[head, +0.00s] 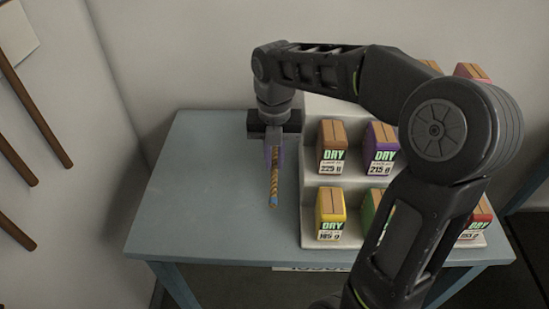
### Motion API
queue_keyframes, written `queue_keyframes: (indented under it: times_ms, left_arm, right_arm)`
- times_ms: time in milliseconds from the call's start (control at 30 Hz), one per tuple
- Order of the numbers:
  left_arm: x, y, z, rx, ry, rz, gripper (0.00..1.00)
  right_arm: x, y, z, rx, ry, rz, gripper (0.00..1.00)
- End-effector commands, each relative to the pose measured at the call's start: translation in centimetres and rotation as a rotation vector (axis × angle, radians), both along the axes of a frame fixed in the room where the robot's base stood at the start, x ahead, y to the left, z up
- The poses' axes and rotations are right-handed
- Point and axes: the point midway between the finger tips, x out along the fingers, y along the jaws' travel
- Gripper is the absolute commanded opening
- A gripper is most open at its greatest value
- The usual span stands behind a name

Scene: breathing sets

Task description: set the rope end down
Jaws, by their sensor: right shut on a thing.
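The rope end (274,190) is a short twisted tan piece with a blue tip, in the head view left of the stepped rack. My right gripper (275,155) points down over the grey-blue table (200,190) and is shut on the upper part of the rope end. The rope end hangs down from the jaws, its blue tip toward the front. I cannot tell whether the tip touches the table. My left gripper is not in view.
A white stepped rack (308,170) with several boxes marked DRY stands right of the rope end, close by. A brown box (331,147) and a yellow box (330,215) are nearest. My right arm hides part of the rack. The table's left side is clear.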

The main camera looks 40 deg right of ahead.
Motion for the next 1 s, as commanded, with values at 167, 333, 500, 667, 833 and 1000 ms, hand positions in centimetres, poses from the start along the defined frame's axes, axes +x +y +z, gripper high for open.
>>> queue_keyframes:
  times_ms: [167,333,500,667,833,1000]
  left_arm:
    - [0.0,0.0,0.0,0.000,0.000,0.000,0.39]
    - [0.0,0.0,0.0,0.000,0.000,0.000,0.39]
    - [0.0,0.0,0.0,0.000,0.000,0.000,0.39]
    - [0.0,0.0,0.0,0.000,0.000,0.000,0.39]
    - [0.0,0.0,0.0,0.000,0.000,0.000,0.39]
    - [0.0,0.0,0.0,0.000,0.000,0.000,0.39]
  right_arm:
    - [0.0,0.0,0.0,0.000,0.000,-0.001,0.00]
    - [0.3,0.3,-0.1,0.001,0.000,-0.054,0.00]
    - [1.3,1.2,-0.3,0.004,0.001,-0.262,0.00]
    - [3.0,2.9,-0.7,0.007,0.003,-0.616,0.00]
    - [5.1,5.2,-1.3,0.008,0.008,-1.092,0.00]
    - [6.9,7.8,-1.9,0.005,0.009,-1.580,0.00]
